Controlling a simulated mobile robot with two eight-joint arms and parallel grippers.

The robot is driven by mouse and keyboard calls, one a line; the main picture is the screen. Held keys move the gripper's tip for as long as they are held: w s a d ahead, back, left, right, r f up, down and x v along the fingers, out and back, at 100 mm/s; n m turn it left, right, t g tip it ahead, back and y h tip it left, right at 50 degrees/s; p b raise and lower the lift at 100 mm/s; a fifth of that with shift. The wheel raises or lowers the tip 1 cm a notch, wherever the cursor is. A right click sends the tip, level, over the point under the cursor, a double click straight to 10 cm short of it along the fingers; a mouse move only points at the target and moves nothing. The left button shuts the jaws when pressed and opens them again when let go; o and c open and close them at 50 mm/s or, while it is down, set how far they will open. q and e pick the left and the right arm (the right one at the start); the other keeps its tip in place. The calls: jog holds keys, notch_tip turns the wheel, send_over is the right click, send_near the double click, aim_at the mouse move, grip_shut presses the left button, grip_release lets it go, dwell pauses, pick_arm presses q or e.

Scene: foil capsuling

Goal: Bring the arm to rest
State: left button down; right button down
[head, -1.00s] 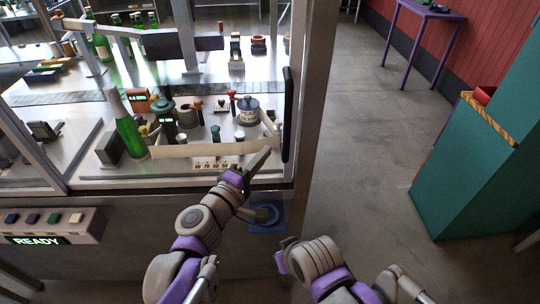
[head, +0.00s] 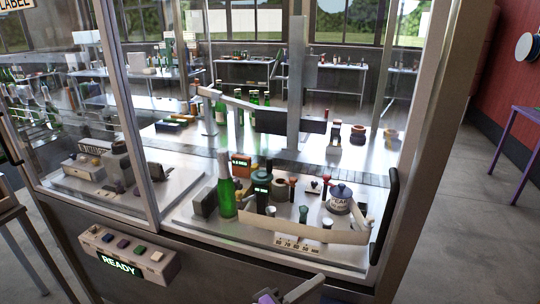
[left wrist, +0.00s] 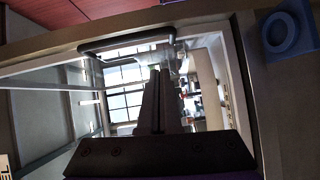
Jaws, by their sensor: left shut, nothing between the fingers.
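My left gripper (head: 316,281) shows at the bottom edge of the head view, in front of the machine's lower front panel. Only its grey fingers and a bit of purple are in the picture; the rest of the arm is cut off. In the left wrist view its dark fingers (left wrist: 158,100) are together with nothing between them, pointing toward the machine's framed opening. My right gripper is in neither current view. A green bottle (head: 226,190) stands upright inside the machine, apart from my gripper.
The glazed machine has a metal post (head: 422,150) at right with a black handle (head: 384,216). A button box (head: 128,253) reading READY sits on its front. A blue ring-shaped fixture (left wrist: 282,32) shows in the left wrist view. Clear floor (head: 450,235) lies to the right.

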pick_arm(q)
jog(key=s+a+f+m+g+y, duration=0.1)
jog(key=s+a+f+m+y, duration=0.1)
jog(key=a+f, duration=0.4)
jog(key=s+a+f+m+g+y, duration=0.1)
jog(key=s+a+f+y, duration=0.3)
jog(key=a, duration=0.8)
jog(key=s+a+f+m+g+y, duration=0.2)
jog(key=s+a+f+m+y, duration=0.1)
jog(key=a+f+y, duration=0.5)
jog(key=shift+s+a, duration=0.35)
jog(key=shift+a, duration=0.65)
